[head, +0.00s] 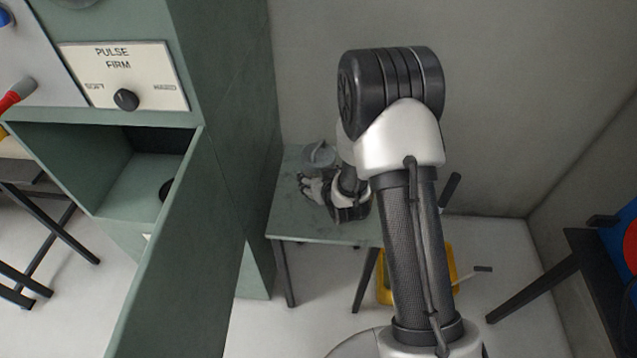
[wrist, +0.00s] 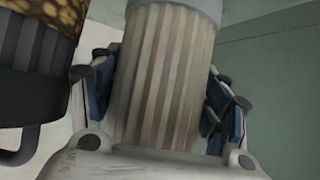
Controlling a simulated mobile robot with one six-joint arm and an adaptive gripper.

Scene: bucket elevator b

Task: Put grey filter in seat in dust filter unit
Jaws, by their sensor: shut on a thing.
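A pleated grey-beige filter (wrist: 165,70) with a grey end cap stands between the fingers of my gripper (wrist: 160,97) in the wrist view. The fingers are shut on its sides. In the head view my gripper (head: 312,187) is low over a small green table, and a grey round part of the filter (head: 319,155) shows just beyond it. The green dust filter unit (head: 232,110) is at the left, with its compartment open. A dark round part (head: 167,188), possibly the seat, shows partly inside; the open door hides the rest.
The green table (head: 300,222) stands against the unit's right side. The open door (head: 190,265) juts out toward me. A yellow bin (head: 450,265) is on the floor under the table. In the wrist view a dark, speckled-topped object with a handle (wrist: 35,85) is close left of the filter.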

